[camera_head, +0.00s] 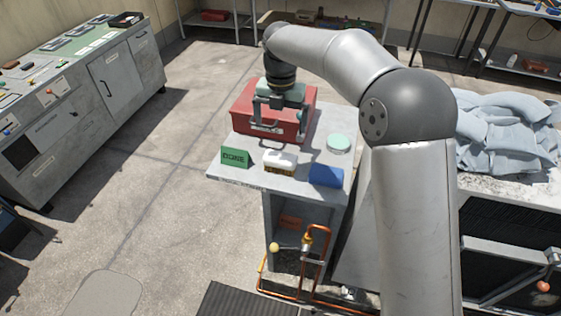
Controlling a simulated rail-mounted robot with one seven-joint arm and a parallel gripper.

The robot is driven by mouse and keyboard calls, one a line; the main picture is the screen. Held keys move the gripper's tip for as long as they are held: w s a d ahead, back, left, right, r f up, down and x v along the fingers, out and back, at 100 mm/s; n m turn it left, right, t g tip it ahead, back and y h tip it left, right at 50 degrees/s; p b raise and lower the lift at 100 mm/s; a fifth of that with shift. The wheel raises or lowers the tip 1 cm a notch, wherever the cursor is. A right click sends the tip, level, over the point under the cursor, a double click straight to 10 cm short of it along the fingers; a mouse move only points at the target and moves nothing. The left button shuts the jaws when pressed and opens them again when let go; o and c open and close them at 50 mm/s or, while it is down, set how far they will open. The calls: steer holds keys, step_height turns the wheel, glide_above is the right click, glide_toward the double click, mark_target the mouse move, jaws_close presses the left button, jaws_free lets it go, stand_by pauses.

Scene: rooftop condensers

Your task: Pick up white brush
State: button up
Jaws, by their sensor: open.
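The white brush (280,159) lies on the grey stand top, with its white body up and brown bristles below along its front side. It sits between a green sign and a blue block. My gripper (277,124) hangs pointing down in front of the red case, behind and above the brush in the picture. Its two fingers are apart and nothing shows between them but the case. The gripper does not appear to touch the brush. Its exact height above the stand is hard to tell from this one view.
A red case (244,108) stands at the back of the stand top (222,178). A green sign (235,158) is left of the brush, a blue block (327,176) right, and a pale green disc (338,143) behind right. Orange pipes (323,262) run below.

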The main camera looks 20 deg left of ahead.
mark_target(280, 156)
step_height(280, 156, down, 10)
steer(key=shift+f+p, duration=0.15)
steer(key=shift+p, duration=0.7)
steer(key=shift+a+f+p, duration=0.1)
steer(key=shift+f+p, duration=0.9)
steer(key=shift+f, duration=1.7)
steer(key=c, duration=0.7)
